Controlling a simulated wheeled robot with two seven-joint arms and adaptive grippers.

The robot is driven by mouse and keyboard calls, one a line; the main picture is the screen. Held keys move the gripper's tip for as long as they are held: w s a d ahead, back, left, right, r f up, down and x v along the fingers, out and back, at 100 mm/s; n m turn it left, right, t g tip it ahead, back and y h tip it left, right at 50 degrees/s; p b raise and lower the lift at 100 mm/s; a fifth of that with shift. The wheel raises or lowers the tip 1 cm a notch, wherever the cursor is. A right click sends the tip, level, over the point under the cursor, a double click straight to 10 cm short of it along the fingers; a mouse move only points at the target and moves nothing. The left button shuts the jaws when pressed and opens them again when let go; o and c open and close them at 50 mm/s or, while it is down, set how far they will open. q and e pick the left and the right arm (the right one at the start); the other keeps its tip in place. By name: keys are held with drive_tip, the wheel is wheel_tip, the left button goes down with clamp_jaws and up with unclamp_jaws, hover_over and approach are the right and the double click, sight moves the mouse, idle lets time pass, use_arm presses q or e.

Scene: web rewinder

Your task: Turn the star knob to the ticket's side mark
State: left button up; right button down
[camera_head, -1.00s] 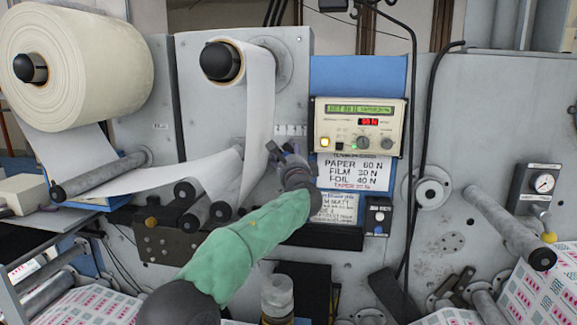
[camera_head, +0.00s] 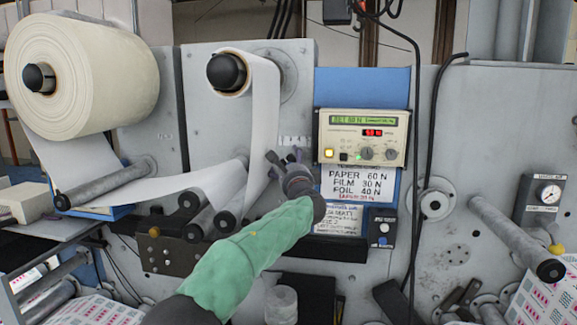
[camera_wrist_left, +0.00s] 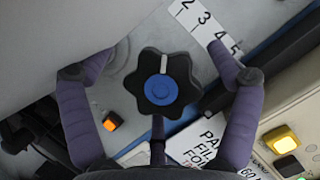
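The star knob (camera_wrist_left: 160,85) is black and lobed, with a blue centre cap and a white pointer line at its top in the left wrist view. A white scale strip (camera_wrist_left: 205,28) with printed numbers lies above and right of it; the strip also shows in the head view (camera_head: 293,141). My left gripper (camera_wrist_left: 158,55) is open, its purple fingers on either side of the knob with visible gaps. In the head view the left gripper (camera_head: 284,164) is just below the strip and hides most of the knob. A ticket-like printed sheet (camera_head: 340,216) is partly covered by my wrist. The right gripper is not in view.
A control box (camera_head: 362,136) with a green display, red digits and knobs sits right of the gripper, above a tension sign (camera_head: 358,182). The white web (camera_head: 262,130) runs close on the left. A black cable (camera_head: 418,130) hangs to the right.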

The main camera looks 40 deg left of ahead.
use_arm(q)
drive_tip(key=v, duration=1.1)
drive_tip(key=shift+s, duration=0.25)
drive_tip(key=shift+d+f, duration=0.1)
drive_tip(key=shift+f, duration=0.05)
